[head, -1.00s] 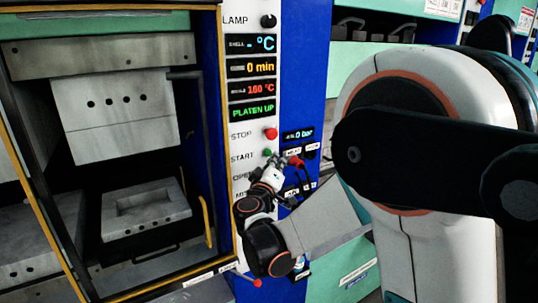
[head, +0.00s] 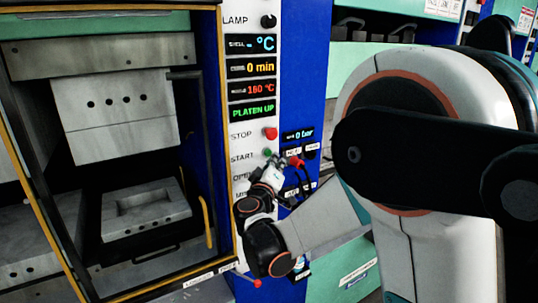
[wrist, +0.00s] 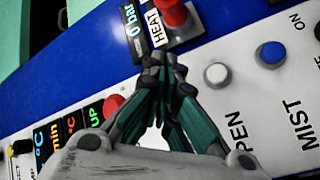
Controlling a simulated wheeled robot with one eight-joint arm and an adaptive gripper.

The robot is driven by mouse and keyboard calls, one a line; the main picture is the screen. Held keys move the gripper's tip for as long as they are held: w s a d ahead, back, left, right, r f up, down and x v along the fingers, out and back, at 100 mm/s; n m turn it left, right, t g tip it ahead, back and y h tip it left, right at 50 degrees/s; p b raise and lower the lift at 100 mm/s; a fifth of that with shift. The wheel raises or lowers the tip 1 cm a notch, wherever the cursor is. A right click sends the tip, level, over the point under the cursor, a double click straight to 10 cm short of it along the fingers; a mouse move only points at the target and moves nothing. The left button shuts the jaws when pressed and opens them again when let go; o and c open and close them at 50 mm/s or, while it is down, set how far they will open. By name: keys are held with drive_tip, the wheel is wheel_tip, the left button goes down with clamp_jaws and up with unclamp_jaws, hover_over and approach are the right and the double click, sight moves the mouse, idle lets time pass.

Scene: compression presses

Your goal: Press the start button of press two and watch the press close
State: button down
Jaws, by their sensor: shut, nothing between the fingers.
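The press (head: 120,60) stands open at the left of the head view, its upper block (head: 120,105) apart from the lower mould (head: 145,210). Its panel display (head: 252,112) reads PLATEN UP. The small green start button (head: 267,153) is beside the START label, below the red stop button (head: 271,133). My gripper (head: 277,161) is shut and empty, just right of and slightly below the green button in the head view. In the wrist view, my gripper's fingertips (wrist: 166,62) meet in front of the panel and the start button is hidden; contact cannot be told.
In the wrist view, a white button (wrist: 217,75) by OPEN and a blue button (wrist: 271,53) by MIST are close to my fingers. A red knob (head: 295,161) sticks out beside my gripper. A yellow handle (head: 207,222) lines the press opening.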

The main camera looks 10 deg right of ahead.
drive_tip(key=shift+w, duration=0.15)
drive_tip(key=shift+w+a, duration=0.15)
drive_tip(key=shift+w, duration=0.15)
